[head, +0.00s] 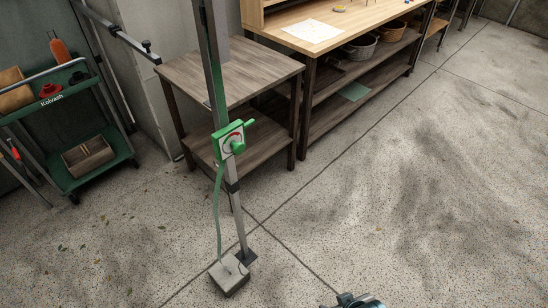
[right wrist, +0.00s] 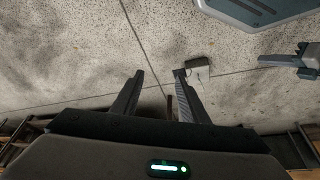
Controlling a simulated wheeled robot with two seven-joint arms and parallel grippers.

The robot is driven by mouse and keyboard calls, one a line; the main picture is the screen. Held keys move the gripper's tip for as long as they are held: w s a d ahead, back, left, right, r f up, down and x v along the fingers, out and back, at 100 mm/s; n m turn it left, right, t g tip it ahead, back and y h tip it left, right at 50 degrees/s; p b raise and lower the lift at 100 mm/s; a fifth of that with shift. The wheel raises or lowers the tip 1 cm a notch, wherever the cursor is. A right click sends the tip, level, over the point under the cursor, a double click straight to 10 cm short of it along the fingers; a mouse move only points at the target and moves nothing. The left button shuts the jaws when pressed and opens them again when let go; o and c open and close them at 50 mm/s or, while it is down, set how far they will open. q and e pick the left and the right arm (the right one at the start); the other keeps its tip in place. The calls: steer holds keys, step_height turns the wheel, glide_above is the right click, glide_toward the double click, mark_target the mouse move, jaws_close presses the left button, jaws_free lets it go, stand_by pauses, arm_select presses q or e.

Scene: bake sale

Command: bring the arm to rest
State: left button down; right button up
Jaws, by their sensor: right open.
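My right gripper (right wrist: 158,75) shows in the right wrist view with its two dark fingers spread apart. Nothing is between them but a view of the speckled floor. In the head view, only a small dark piece of my own arm shows at the bottom edge, right of the middle. A dark part (right wrist: 303,62) at the right edge of the right wrist view looks like my left gripper. Its jaws are too small and unclear to read. No task object is held.
A metal post with a green-and-white box (head: 230,142) stands on a grey foot (head: 229,275). Behind it are a wooden side table (head: 235,68) and a long workbench (head: 345,20). A green cart (head: 100,165) is at the left. The floor at the right is open.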

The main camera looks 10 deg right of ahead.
steer(key=a+f+t+y, duration=0.1)
steer(key=a+f+t, duration=0.2)
steer(key=f, duration=2.2)
steer(key=shift+s+a+n, duration=0.3)
steer(key=shift+s+a, duration=0.1)
steer(key=shift+a, duration=0.3)
steer(key=shift+c, duration=1.1)
